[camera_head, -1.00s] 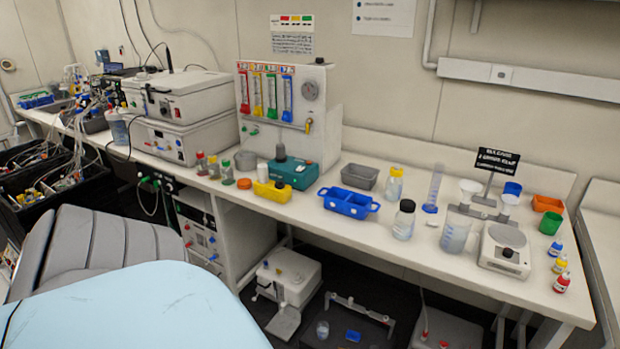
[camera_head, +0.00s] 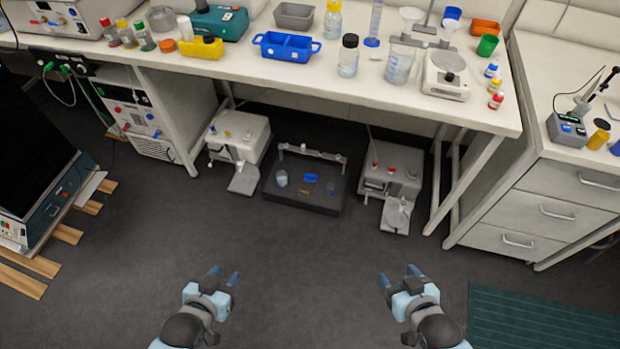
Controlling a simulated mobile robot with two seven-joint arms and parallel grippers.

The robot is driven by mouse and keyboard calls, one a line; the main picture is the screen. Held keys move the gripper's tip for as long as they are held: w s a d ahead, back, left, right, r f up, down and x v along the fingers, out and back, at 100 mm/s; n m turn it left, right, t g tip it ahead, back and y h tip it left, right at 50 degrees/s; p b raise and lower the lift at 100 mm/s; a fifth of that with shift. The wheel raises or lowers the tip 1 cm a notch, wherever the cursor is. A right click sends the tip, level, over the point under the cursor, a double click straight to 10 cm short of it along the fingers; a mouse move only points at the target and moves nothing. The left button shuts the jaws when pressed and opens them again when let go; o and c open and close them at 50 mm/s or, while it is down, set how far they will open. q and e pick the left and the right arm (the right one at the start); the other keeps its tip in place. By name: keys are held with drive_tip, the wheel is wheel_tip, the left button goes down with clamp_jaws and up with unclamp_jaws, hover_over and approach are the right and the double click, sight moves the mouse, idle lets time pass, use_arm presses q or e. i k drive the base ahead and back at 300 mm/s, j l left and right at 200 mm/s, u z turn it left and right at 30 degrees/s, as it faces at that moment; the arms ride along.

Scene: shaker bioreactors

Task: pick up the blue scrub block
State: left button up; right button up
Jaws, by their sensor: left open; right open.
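A small blue block (camera_head: 311,178), which looks like the scrub block, lies in a dark tray (camera_head: 318,208) on the floor under the bench. Other small items lie around it in the tray. My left gripper (camera_head: 224,274) is open and empty, in front of the tray and to its left. My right gripper (camera_head: 397,277) is open and empty, in front of the tray and to its right. Both are well apart from the block.
A white device (camera_head: 238,136) stands left of the tray and another (camera_head: 390,178) right of it. The bench top (camera_head: 300,78) overhangs them, crowded with labware. A drawer cabinet (camera_head: 555,205) stands at right. Dark floor in front is clear; a green mat (camera_head: 540,318) lies lower right.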

sight(309, 177)
drive_tip(key=i+j+u, duration=0.1)
drive_tip(key=i+j, duration=0.25)
drive_tip(key=i+j+u, duration=0.1)
drive_tip(key=i+j, duration=0.2)
drive_tip(key=i, duration=0.2)
drive_tip(key=i+j+u, duration=0.15)
drive_tip(key=i+j, duration=0.15)
drive_tip(key=i, duration=0.15)
drive_tip(key=i+l, duration=0.1)
drive_tip(key=i, duration=0.35)
drive_tip(key=i+l+u, duration=0.1)
drive_tip(key=i, duration=0.35)
